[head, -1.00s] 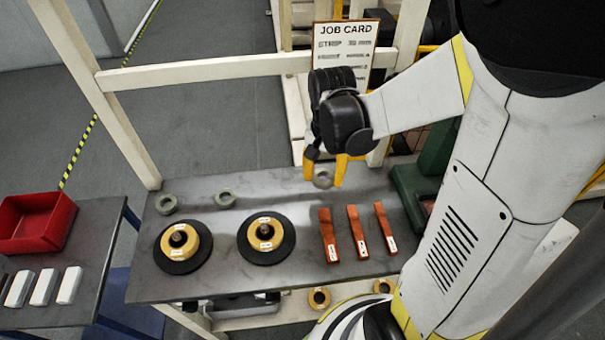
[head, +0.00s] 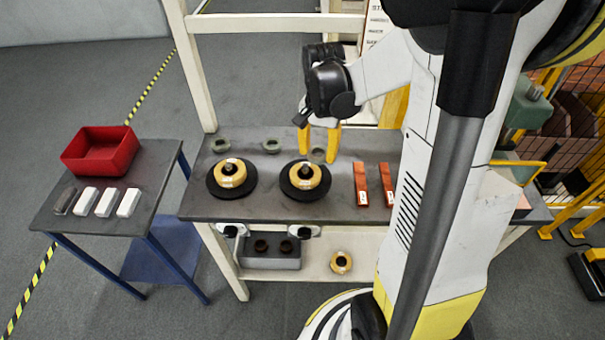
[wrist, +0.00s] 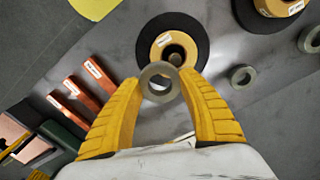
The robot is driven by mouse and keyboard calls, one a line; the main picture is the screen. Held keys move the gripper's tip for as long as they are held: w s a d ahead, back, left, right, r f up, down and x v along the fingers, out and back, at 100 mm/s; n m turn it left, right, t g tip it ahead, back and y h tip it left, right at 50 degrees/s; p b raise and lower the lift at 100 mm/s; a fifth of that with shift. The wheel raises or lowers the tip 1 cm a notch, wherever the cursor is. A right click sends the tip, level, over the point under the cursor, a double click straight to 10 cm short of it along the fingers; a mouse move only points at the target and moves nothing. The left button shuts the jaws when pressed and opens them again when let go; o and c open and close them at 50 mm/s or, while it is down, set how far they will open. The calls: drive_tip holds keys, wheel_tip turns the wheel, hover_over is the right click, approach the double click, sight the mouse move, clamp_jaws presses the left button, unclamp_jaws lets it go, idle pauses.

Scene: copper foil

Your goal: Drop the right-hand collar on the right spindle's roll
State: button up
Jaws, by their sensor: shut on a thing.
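My gripper (head: 318,157) is shut on the right-hand collar (head: 318,154), a small grey ring. The wrist view shows the collar (wrist: 160,70) between the yellow fingertips, its hole facing the camera. How high it is above the bench is hard to tell. The right spindle's roll (head: 304,185) is a gold-coloured roll on a black disc, with a dark spindle end in its middle. The collar shows behind this roll in the head view. In the wrist view the roll (wrist: 188,39) is just beyond the collar, which overlaps the black disc's edge.
The left roll (head: 231,183) stands left on the same dark bench (head: 270,211). Two more grey collars (head: 271,146) (head: 220,145) lie behind the rolls. Copper bars (head: 361,185) lie to the right, partly hidden by my arm. A side table holds a red bin (head: 98,160) and pale blocks.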

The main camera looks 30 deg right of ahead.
sight(305, 166)
drive_tip(key=w+a+f, duration=0.1)
drive_tip(key=a+f, duration=0.1)
drive_tip(key=shift+w+a+b, duration=0.35)
drive_tip(key=shift+f+b, duration=0.95)
drive_tip(key=shift+f, duration=0.95)
drive_tip(key=shift+s, duration=0.1)
drive_tip(key=shift+f+b, duration=0.3)
drive_tip(key=o, duration=1.3)
drive_tip(key=shift+r, duration=0.2)
